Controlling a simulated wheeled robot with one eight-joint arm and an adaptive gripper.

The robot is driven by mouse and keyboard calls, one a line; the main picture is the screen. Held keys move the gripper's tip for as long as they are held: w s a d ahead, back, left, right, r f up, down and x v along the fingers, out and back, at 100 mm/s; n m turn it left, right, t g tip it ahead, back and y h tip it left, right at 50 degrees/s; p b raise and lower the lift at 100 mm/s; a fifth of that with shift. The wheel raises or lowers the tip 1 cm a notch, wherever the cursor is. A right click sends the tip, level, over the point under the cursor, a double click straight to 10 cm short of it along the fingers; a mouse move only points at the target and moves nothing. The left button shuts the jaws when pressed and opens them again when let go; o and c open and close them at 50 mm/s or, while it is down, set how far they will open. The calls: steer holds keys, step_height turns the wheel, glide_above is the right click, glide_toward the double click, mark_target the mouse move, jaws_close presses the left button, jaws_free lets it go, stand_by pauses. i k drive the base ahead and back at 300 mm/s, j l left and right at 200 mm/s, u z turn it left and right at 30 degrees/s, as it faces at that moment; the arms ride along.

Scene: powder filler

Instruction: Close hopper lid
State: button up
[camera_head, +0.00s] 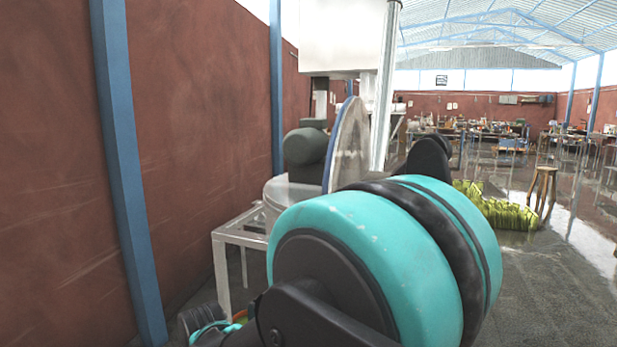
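The hopper lid (347,147) is a large round metallic disc with a blue edge. It stands raised, nearly upright and seen almost edge-on, above the hopper. The hopper (280,192) is a pale metal round body, and only its left part shows. My teal and black arm fills the foreground and hides the lid's lower part and the hopper's right side. I cannot make out my gripper. A dark part (432,158) shows beyond the arm, right of the lid and apart from it in the picture; I cannot tell whether it is mine.
A dark grey motor-like unit (305,147) sits behind the lid. A pale metal frame (240,238) stands below the hopper. A metal post (385,90) rises right of the lid. A blue column (120,170) and red wall are left. Open floor (550,285) lies right, near a stool (543,187).

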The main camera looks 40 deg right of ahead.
mark_target(348, 156)
steer(key=i+j+z, duration=0.1)
steer(key=z, duration=0.35)
steer(key=j+z, duration=0.6)
steer(key=z, duration=0.35)
steer(key=j+z, duration=0.25)
steer(key=z, duration=0.2)
steer(key=j+z, duration=0.25)
steer(key=j, duration=0.25)
steer(key=j+z, duration=0.3)
steer(key=j, duration=0.2)
steer(key=j+z, duration=0.2)
steer(key=j, duration=0.3)
steer(key=j+u, duration=0.1)
steer(key=j, duration=0.35)
steer(key=i+j+u, duration=0.15)
steer(key=j, duration=0.3)
steer(key=j+u, duration=0.1)
steer(key=j, duration=0.35)
steer(key=i+j+u, duration=0.1)
steer(key=j, duration=0.35)
